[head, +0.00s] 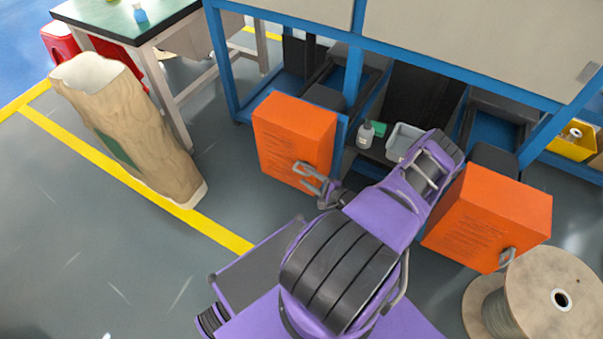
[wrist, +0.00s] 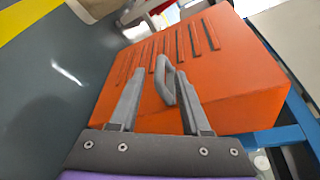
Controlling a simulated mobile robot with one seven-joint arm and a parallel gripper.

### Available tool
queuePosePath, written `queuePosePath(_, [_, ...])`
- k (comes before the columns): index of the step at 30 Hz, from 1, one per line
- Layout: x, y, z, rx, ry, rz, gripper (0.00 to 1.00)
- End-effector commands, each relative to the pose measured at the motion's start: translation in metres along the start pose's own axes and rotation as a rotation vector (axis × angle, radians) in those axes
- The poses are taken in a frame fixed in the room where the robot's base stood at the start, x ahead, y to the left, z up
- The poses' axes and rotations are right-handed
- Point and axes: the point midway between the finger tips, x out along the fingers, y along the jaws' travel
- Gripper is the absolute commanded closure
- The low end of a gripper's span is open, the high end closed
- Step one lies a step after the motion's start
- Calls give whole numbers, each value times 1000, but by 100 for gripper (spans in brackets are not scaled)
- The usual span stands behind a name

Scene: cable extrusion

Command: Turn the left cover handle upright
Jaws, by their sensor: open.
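The left orange cover (head: 285,135) stands under the blue frame; its slotted front fills much of the wrist view (wrist: 235,90). Its grey loop handle (wrist: 162,82) sits on that front, with its long side running roughly along the direction of the slots. My gripper (wrist: 159,74) is open, with one finger on each side of the handle. The handle looks nearer the right finger; I cannot tell whether they touch. In the head view my gripper (head: 312,178) is at the cover's lower right front, where fingers and handle overlap and are hard to separate.
A second orange cover (head: 490,215) with a grey handle (head: 506,258) stands to the right, beside a wooden cable reel (head: 545,295). A bottle (head: 365,135) and grey tray (head: 403,142) lie between the covers. A paper sack (head: 130,130) stands left; floor between is clear.

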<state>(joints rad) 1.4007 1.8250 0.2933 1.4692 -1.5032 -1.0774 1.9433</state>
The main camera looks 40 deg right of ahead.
Motion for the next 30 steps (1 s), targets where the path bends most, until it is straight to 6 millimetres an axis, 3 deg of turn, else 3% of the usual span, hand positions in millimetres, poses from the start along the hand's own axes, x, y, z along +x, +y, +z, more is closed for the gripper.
queuePosePath(7, [32, 1, 0, 1, 0, 0, 53])
queuePosePath(18, [38, 0, 0, 1, 1, 0, 53])
queuePosePath(26, [37, 0, 0, 1, 1, 0, 98])
queuePosePath(30, [37, 0, 0, 1, 1, 1, 100])
